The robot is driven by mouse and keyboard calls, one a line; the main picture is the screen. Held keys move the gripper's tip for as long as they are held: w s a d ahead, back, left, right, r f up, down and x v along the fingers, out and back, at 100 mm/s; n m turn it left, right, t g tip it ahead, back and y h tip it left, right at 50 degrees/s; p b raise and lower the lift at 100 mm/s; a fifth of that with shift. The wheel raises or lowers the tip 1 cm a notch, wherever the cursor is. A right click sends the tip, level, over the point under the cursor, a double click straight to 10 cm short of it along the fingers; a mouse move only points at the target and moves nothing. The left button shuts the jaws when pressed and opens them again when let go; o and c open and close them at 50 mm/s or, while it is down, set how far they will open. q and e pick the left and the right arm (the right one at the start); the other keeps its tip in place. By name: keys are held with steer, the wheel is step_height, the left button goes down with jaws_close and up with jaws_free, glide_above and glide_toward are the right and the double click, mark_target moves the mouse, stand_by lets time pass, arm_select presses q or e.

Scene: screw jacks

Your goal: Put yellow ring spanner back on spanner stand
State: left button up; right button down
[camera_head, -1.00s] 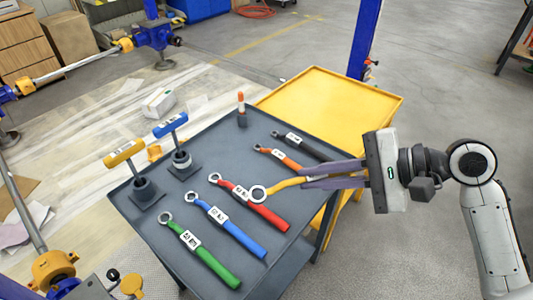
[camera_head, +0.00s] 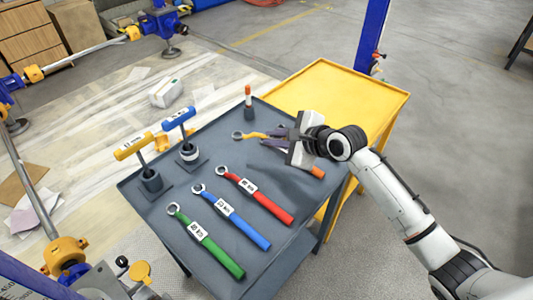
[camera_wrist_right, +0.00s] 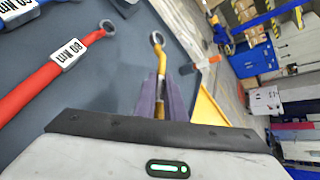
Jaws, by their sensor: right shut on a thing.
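The yellow ring spanner (camera_head: 254,135) is in my right gripper (camera_head: 279,137), over the back part of the grey tabletop. Its ring end points left in the head view. In the right wrist view the yellow ring spanner (camera_wrist_right: 161,62) runs out from between the purple fingers (camera_wrist_right: 160,103), ring away from me. Whether it touches the tabletop I cannot tell. My left gripper is out of view.
Red (camera_head: 258,196), blue (camera_head: 233,218) and green (camera_head: 207,242) spanners lie on the grey table (camera_head: 150,206). An orange handle end (camera_head: 317,171) shows below my gripper. Yellow (camera_head: 134,146) and blue (camera_head: 179,118) T-handles stand at left. A yellow table (camera_head: 345,92) adjoins behind.

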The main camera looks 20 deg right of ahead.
step_height(320, 180, down, 5)
steer(key=shift+r+b, duration=0.1)
steer(key=shift+b, duration=0.3)
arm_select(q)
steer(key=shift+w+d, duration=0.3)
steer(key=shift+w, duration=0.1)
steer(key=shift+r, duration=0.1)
arm_select(e)
steer(key=shift+f, duration=0.35)
steer(key=c, duration=2.3)
jaws_free()
steer(key=shift+f, duration=0.2)
steer(key=o, duration=0.5)
steer(key=shift+c, duration=0.2)
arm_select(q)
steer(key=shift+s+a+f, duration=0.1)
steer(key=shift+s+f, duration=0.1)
arm_select(e)
steer(key=shift+r, duration=0.1)
